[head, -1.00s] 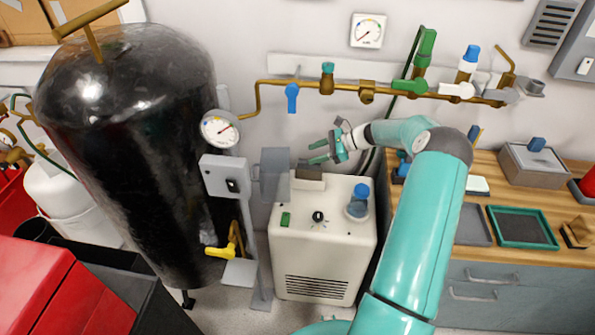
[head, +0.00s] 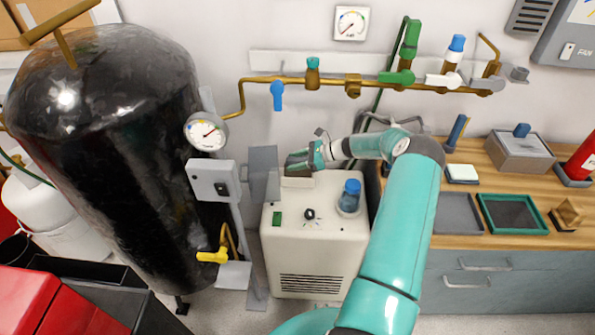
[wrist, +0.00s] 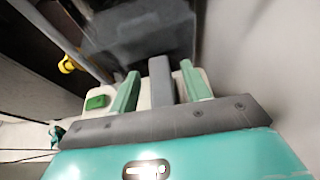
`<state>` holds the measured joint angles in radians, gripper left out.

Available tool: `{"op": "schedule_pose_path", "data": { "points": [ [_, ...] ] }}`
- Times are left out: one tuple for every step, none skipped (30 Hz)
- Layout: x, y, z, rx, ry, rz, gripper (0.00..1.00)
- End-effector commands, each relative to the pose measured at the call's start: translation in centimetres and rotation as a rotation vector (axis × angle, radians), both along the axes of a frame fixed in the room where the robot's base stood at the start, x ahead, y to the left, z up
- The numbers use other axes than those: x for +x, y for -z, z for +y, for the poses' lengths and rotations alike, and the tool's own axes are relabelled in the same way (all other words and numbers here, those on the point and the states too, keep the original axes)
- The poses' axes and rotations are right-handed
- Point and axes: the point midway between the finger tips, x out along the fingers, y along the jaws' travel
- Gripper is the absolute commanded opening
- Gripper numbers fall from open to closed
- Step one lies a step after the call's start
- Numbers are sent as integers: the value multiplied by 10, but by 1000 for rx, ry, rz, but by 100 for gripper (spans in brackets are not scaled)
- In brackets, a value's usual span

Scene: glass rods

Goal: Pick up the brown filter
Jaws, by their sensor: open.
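A grey-brown block (wrist: 161,82), which looks like the brown filter, stands upright on top of the white machine (head: 313,250). In the wrist view it lies between the two green fingers of my gripper (wrist: 160,69), with a gap visible on each side. In the head view my gripper (head: 299,163) is at the back of the machine's top, just above a pale holder (head: 297,182), and hides most of the block. My gripper is open and holds nothing.
A blue-capped jar (head: 350,197) stands right of the gripper on the machine. A grey panel (head: 264,172) on a post stands close left, beside the large black tank (head: 115,150). Brass pipework (head: 330,85) runs behind. A bench with trays (head: 512,213) is at right.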

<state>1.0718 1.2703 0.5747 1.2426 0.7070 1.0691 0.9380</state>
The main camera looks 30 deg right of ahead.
Motion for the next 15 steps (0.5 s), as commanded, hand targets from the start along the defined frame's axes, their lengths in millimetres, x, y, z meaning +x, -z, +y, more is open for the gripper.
{"op": "schedule_pose_path", "data": {
  "points": [
    [2,1,2,-1,0,-1,47],
    [2,1,2,-1,0,-1,47],
    [3,1,2,-1,0,0,47],
    [3,0,2,-1,-1,0,47],
    [4,1,2,0,-1,0,47],
    [4,0,3,0,-1,0,47],
    [4,0,3,0,-1,0,41],
    [4,0,3,-1,-2,-1,36],
    [5,0,3,-1,-3,-1,28],
    [5,0,3,0,-1,0,22],
    [5,0,3,0,-1,0,16],
    [5,0,3,0,-2,0,8],
    [5,1,3,0,-1,0,2],
    [5,1,3,0,-1,0,0],
    [5,0,2,0,-1,0,0]
  ]
}}
